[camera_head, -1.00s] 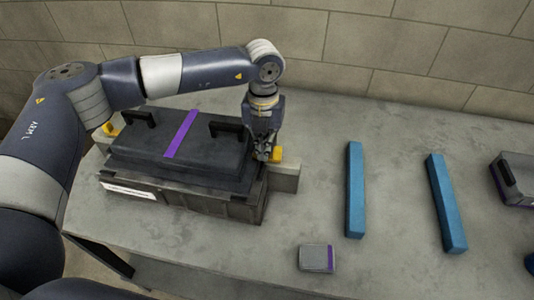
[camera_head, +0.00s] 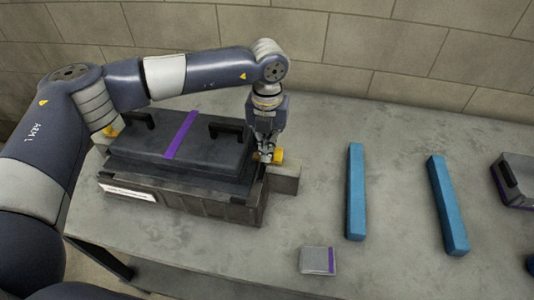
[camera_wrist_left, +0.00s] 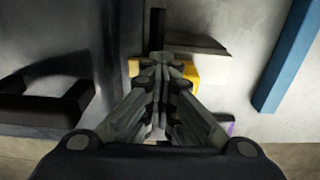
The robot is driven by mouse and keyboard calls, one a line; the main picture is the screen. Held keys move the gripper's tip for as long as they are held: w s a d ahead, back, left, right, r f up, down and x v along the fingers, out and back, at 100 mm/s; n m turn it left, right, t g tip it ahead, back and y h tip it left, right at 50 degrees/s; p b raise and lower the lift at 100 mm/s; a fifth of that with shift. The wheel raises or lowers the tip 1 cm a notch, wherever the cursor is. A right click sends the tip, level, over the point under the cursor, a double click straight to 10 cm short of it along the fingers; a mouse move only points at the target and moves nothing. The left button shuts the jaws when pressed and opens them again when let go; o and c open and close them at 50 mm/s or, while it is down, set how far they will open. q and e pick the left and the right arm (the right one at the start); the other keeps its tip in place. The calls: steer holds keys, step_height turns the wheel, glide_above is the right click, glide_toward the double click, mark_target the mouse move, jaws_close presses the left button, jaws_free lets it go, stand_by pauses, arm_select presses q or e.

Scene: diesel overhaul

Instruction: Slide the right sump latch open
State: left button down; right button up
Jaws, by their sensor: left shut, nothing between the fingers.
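The sump (camera_head: 190,190) is a dark box with a dark lid (camera_head: 215,152), which has a purple stripe and two black handles. The right sump latch (camera_head: 278,156) is yellow and sits at the sump's right end, by a grey block (camera_head: 285,178). My left gripper (camera_head: 264,156) points down beside the latch, its fingers shut with nothing between them. In the left wrist view the fingertips (camera_wrist_left: 161,62) are in front of the yellow latch (camera_wrist_left: 190,70) and hide part of it. I cannot tell whether they touch it. The left latch (camera_head: 110,131) is partly hidden. My right gripper is not in view.
Two blue bars (camera_head: 356,192) (camera_head: 447,205) lie on the grey table (camera_head: 400,130) to the right. A small grey box with a purple edge (camera_head: 317,260) lies near the front. A dark-and-grey case (camera_head: 514,180) stands at the far right. A block wall is behind.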

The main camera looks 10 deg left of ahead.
mark_target(281, 150)
arm_select(q)
steer(key=shift+d+b, duration=0.5)
steer(key=shift+d, duration=1.25)
steer(key=shift+a, duration=0.4)
steer(key=shift+r+p, duration=1.65)
steer(key=shift+r, duration=2.4)
steer(key=shift+f, duration=0.1)
